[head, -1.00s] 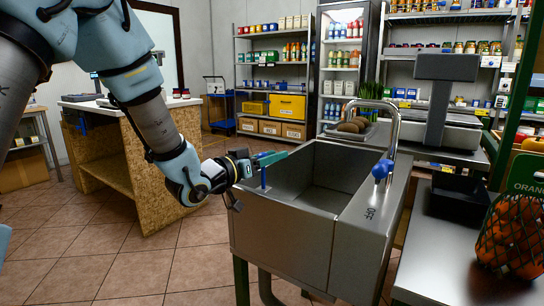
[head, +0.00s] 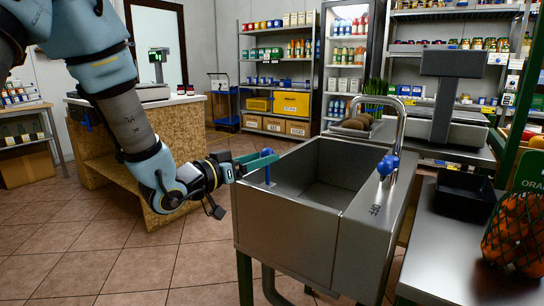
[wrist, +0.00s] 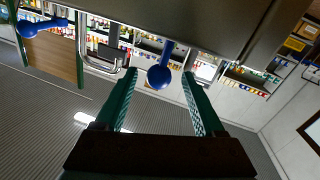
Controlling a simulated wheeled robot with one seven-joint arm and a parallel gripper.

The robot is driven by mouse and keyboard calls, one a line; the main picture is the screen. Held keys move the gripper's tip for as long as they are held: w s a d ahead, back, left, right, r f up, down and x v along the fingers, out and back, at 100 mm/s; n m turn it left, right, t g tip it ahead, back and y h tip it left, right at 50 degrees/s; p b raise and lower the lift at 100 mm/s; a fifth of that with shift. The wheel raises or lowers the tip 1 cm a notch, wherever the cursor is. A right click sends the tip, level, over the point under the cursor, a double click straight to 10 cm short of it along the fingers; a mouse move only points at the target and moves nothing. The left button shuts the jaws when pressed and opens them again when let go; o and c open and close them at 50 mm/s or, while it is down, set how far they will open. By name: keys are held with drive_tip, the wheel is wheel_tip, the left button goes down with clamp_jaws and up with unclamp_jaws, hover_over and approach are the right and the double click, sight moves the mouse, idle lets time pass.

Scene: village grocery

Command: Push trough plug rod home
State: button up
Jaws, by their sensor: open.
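The plug rod (head: 267,176) is a thin blue upright rod at the left rim of the steel trough (head: 285,228). In the wrist view its round blue knob (wrist: 159,77) and short stem show between my fingertips, with gaps on both sides. My gripper (head: 260,160) has green fingers and reaches in from the left at the height of the rod's top. The wrist view shows my gripper (wrist: 159,88) open, with nothing clamped. The fingers partly cover the rod's upper end in the head view. How far the rod stands out is hard to judge.
A curved tap (head: 402,112) with a blue handle (head: 387,166) stands at the trough's right side. A steel counter (head: 430,245) with a black tray (head: 466,196) and netted oranges (head: 515,230) is at right. A wooden counter (head: 130,180) stands behind my arm; floor at left is clear.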

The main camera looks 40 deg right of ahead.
drive_tip(key=shift+s+a, duration=0.15)
drive_tip(key=shift+a, duration=2.35)
